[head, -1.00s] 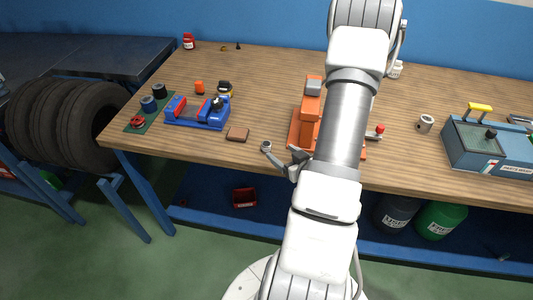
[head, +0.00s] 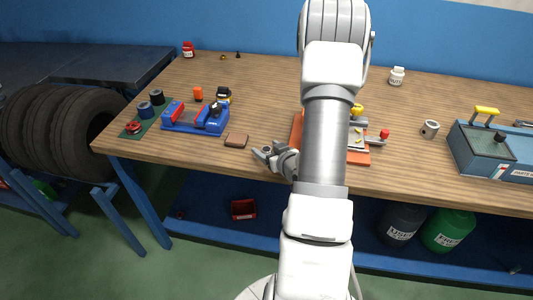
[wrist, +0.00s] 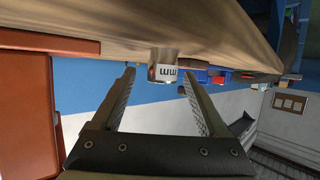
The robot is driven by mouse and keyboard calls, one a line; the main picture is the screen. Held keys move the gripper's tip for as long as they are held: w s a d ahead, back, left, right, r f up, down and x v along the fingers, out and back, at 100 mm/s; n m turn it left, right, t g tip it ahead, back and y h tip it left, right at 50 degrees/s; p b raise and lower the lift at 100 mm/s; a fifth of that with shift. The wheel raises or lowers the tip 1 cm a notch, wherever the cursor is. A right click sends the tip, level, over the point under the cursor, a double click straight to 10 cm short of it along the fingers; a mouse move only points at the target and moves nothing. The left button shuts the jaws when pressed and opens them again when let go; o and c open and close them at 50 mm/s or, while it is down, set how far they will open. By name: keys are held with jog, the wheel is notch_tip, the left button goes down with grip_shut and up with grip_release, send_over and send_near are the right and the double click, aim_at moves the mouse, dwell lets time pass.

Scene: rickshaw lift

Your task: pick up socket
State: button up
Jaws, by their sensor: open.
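The socket (wrist: 162,66) is a short silver metal cylinder with dark "MM" lettering. In the wrist view it shows ahead of my gripper, between the two fingertips as seen from there. In the head view the socket (head: 267,149) is small and stands near the front edge of the wooden bench, left of my arm. My gripper (head: 268,154) is low at that edge, its fingers spread close to the socket. The gripper in the wrist view (wrist: 157,78) is open and empty. I cannot tell whether a finger touches the socket.
The wooden bench (head: 250,90) holds a brown block (head: 236,140) and a blue vise (head: 196,118) to the left. An orange stand (head: 297,130) is partly behind my arm. A grey metal cylinder (head: 430,129) and a blue parts washer (head: 485,150) stand right.

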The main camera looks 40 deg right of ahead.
aim_at(264, 147)
jog(key=x, duration=0.3)
jog(key=shift+w+f, duration=0.25)
grip_shut()
